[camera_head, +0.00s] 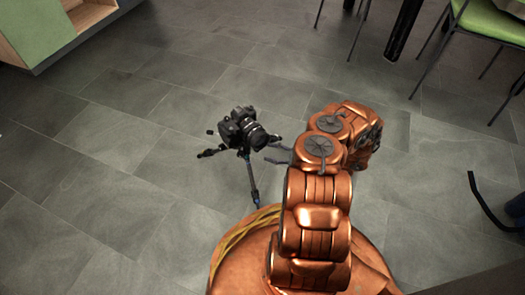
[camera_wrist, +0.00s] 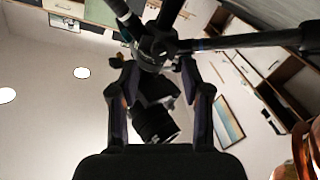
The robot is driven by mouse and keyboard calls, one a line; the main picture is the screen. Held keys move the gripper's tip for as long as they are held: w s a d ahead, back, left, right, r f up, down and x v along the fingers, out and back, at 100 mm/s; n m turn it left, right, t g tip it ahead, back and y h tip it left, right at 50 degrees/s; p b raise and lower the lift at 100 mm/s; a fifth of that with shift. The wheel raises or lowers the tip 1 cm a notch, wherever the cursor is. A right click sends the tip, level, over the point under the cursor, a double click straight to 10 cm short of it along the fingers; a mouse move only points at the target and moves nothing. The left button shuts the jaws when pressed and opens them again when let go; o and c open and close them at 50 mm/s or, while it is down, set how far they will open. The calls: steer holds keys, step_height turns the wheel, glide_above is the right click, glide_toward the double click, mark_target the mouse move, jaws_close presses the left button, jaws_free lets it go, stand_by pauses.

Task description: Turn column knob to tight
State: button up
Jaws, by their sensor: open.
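A black camera (camera_head: 240,127) sits on top of a small dark tripod (camera_head: 254,184) with spread legs on the floor. In the wrist view the tripod's hub (camera_wrist: 152,55) lies ahead of my gripper, around the gap between its fingers, and the dark camera lens (camera_wrist: 155,124) shows between the fingers. My gripper (camera_head: 269,154) is open, just right of the tripod in the head view; its fingers stand apart on both sides in the wrist view (camera_wrist: 159,66). I cannot clearly pick out the column knob among the dark parts at the hub. No contact can be made out.
Tripod legs spread across the wrist view, one (camera_wrist: 250,39) reaching right. Grey tiled floor is clear around the tripod. A green and wooden cabinet (camera_head: 45,30) stands at upper left. A green chair (camera_head: 490,22) and dark legs (camera_head: 403,30) stand at upper right.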

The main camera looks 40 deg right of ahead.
steer(key=v, duration=0.7)
steer(key=shift+s, duration=0.1)
stand_by(0.4)
